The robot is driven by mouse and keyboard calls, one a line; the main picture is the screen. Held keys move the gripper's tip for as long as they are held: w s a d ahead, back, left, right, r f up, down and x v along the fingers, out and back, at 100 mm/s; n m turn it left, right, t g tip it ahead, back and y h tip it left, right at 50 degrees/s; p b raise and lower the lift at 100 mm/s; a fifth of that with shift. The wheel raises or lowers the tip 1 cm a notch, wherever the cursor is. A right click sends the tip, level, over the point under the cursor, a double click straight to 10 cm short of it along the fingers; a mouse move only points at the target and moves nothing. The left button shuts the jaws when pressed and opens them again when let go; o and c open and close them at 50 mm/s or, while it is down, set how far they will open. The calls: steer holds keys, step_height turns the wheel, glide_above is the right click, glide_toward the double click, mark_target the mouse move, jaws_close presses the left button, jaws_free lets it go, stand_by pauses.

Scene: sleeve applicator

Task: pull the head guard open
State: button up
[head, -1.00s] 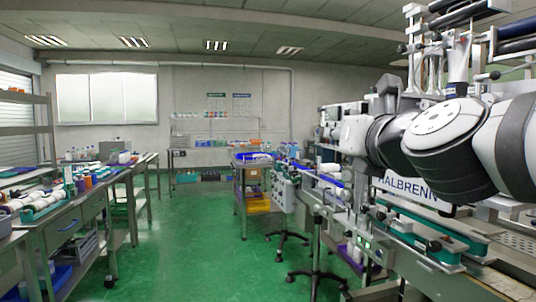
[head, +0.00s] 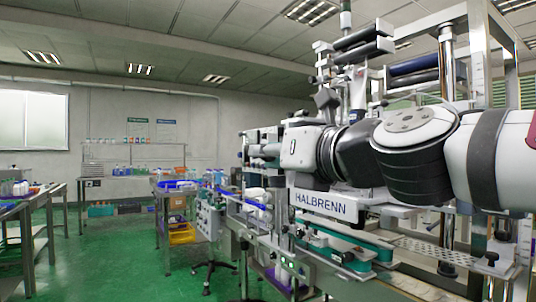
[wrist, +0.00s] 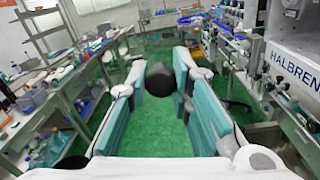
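The sleeve applicator is the large machine on the right of the head view, with a white HALBRENN panel (head: 320,204); the panel also shows at the right edge of the wrist view (wrist: 295,68). I cannot make out the head guard or its handle for certain; my arm covers part of the machine. My gripper (wrist: 163,72) has its two teal-padded fingers spread apart, with green floor showing between them. A dark round shape shows near the fingertips; I cannot tell what it is. No grasped object is visible. The gripper points along the aisle, left of the panel.
A conveyor (head: 245,210) runs along the machine's front. A blue-topped cart (head: 178,187) stands farther back. Workbenches (head: 25,205) line the left, and a back bench (head: 130,172) stands by the wall. The green floor (head: 120,250) between them is clear.

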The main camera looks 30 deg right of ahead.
steer(key=shift+o, duration=1.2)
steer(key=shift+s+d+r, duration=0.1)
steer(key=shift+r, duration=0.15)
